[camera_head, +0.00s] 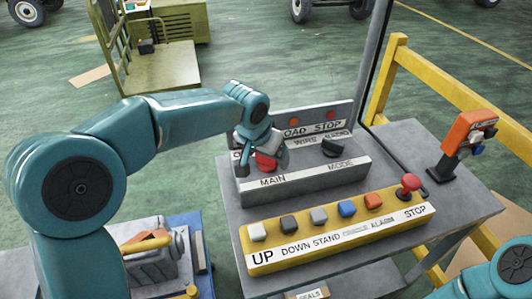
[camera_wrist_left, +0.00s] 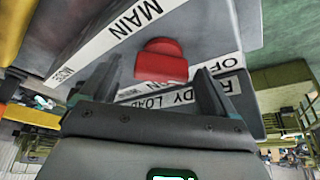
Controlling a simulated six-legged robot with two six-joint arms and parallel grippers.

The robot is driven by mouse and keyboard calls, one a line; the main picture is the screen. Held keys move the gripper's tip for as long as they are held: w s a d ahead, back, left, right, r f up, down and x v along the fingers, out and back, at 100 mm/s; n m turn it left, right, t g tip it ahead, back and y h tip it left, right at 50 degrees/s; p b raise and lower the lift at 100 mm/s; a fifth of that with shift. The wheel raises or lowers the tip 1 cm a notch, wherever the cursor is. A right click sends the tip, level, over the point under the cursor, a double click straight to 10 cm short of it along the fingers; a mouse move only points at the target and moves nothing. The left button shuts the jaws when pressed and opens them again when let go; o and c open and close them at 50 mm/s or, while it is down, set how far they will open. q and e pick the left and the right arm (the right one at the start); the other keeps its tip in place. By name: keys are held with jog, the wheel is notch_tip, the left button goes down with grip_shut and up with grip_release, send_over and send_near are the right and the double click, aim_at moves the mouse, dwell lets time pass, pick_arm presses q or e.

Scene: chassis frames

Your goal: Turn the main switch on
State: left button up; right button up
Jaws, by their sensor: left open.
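The red main switch (camera_head: 266,162) sits on a grey control box (camera_head: 310,182) labelled MAIN and MODE. It shows as a red knob (camera_wrist_left: 161,60) in the left wrist view, near OFF and partly hidden ON lettering. My left gripper (camera_head: 262,143) is at the switch and partly hides it in the head view. In the left wrist view the two fingers (camera_wrist_left: 155,88) are apart, one on each side of the knob's lower part. I cannot tell whether they touch it. My right gripper is not in view; only a bit of teal arm shows at the lower right.
A black MODE knob (camera_head: 332,147) is right of the switch. A yellow button panel (camera_head: 330,240) with several buttons and a red STOP mushroom (camera_head: 410,184) lies in front. An orange device (camera_head: 463,140) stands at the table's right. A yellow railing (camera_head: 440,85) runs behind.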

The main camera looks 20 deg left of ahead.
pick_arm(q)
jog(key=shift+w+a+f, duration=0.1)
jog(key=shift+w+f, duration=0.05)
jog(key=c, duration=1.1)
jog(key=shift+o, duration=0.2)
